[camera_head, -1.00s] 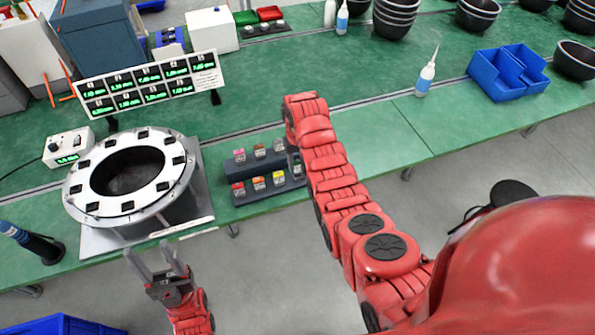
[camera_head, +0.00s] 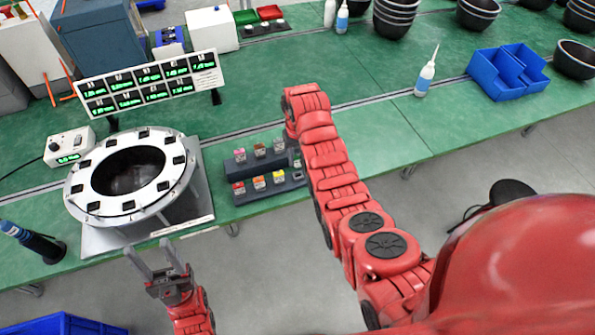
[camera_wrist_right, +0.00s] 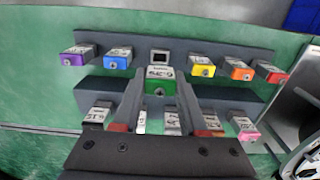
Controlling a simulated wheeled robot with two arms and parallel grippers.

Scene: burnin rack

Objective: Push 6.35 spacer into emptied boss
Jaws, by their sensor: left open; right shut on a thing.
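My right gripper (camera_wrist_right: 160,92) is shut on a green spacer (camera_wrist_right: 160,74) with a white label, held between its two dark fingers. In the right wrist view, a square empty boss (camera_wrist_right: 160,57) with a pale rim shows just beyond the spacer, in the rack's row of coloured spacers. The spacer appears just short of it in the picture; I cannot tell whether they touch. The spacer rack (camera_head: 244,197) also shows in the head view, where my arm mostly hides the right gripper. My left gripper (camera_head: 153,262) is open and empty, in front of the table edge.
In the right wrist view, purple (camera_wrist_right: 74,59), blue (camera_wrist_right: 117,62), yellow (camera_wrist_right: 202,70), orange (camera_wrist_right: 238,73) and red (camera_wrist_right: 271,76) spacers flank the boss. A white ring fixture (camera_head: 87,182) stands left of the rack. A display board (camera_head: 150,83) stands behind.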

